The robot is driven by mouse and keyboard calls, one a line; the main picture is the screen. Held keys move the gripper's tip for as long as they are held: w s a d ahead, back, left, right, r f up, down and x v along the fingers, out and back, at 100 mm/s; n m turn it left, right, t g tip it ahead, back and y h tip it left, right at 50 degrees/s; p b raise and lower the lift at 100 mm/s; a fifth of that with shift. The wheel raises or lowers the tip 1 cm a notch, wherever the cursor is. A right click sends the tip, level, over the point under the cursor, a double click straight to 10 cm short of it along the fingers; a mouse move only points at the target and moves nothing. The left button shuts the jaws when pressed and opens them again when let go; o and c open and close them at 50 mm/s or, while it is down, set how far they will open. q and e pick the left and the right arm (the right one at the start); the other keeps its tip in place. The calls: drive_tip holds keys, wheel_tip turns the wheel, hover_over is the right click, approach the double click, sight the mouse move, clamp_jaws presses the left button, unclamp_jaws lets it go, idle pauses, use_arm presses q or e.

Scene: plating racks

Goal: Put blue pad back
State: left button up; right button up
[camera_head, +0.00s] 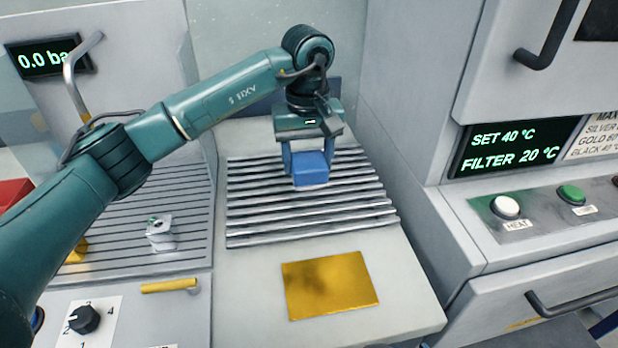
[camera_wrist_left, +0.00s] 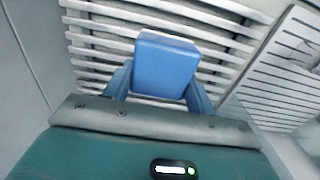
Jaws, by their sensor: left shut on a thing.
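The blue pad (camera_head: 309,168) is a small blue block. My left gripper (camera_head: 308,160) is shut on it, with one blue finger on each side. The gripper points down over the slatted metal rack (camera_head: 310,215), near the rack's back half. In the left wrist view the blue pad (camera_wrist_left: 166,65) sits between the fingers with the rack slats behind it. I cannot tell whether the pad touches the slats. My right gripper is not in view.
A gold plate (camera_head: 330,285) lies on the pale bench in front of the rack. A cabinet with a green-lettered display (camera_head: 510,148) and buttons stands close on the right.

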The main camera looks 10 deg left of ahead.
sight(308, 156)
use_arm(q)
drive_tip(key=shift+f, duration=2.6)
drive_tip(key=shift+f, duration=0.15)
drive_tip(key=o, duration=1)
drive_tip(key=shift+c, duration=0.2)
wheel_tip(308, 156, up, 12)
drive_tip(key=shift+r, duration=0.15)
